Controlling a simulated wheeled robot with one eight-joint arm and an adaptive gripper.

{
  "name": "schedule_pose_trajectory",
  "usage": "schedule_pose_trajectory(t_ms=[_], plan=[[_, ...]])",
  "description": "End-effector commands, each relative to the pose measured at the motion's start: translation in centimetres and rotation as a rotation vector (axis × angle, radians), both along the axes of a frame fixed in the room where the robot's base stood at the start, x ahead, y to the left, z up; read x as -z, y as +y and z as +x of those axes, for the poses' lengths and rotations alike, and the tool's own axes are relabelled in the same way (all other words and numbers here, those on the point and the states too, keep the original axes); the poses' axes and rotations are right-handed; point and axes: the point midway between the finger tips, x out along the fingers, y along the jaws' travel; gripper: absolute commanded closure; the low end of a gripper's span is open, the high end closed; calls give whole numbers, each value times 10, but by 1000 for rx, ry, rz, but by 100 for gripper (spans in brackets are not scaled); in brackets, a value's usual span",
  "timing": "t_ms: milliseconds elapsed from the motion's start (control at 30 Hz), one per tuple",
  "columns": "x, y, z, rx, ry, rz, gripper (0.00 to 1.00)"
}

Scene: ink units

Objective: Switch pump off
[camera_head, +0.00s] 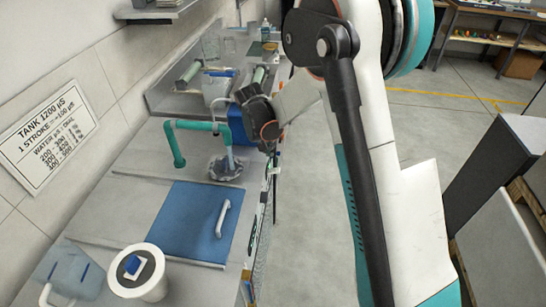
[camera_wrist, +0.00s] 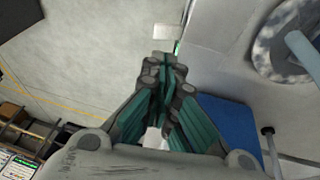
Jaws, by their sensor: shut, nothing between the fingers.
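My gripper (camera_wrist: 165,62) is shut and empty in the wrist view, its teal-padded fingers together beside the counter's front edge. In the head view the dark gripper (camera_head: 262,112) hangs at that edge, with its fingertips hard to make out. A small white fitting (camera_head: 273,168) sits on the edge just below it. In the wrist view a small white-and-green piece (camera_wrist: 177,46) shows at the edge just past the fingertips; I cannot tell whether it is the pump switch or whether they touch. No pump is clearly identifiable. A teal pipe (camera_head: 197,126) stands by a round grey basin (camera_head: 225,168).
A white canister (camera_head: 137,274) and a clear jug (camera_head: 70,272) stand at the near left.

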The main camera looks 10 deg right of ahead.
Motion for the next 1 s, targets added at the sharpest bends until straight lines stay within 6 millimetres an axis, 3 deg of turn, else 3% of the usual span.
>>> schedule_pose_trajectory(t_ms=[500, 700, 1000], plan=[[77, -20, 17, 1, 0, 0, 100], [90, -23, 20, 0, 0, 1, 100], [91, -24, 20, 0, 0, 1, 100]])
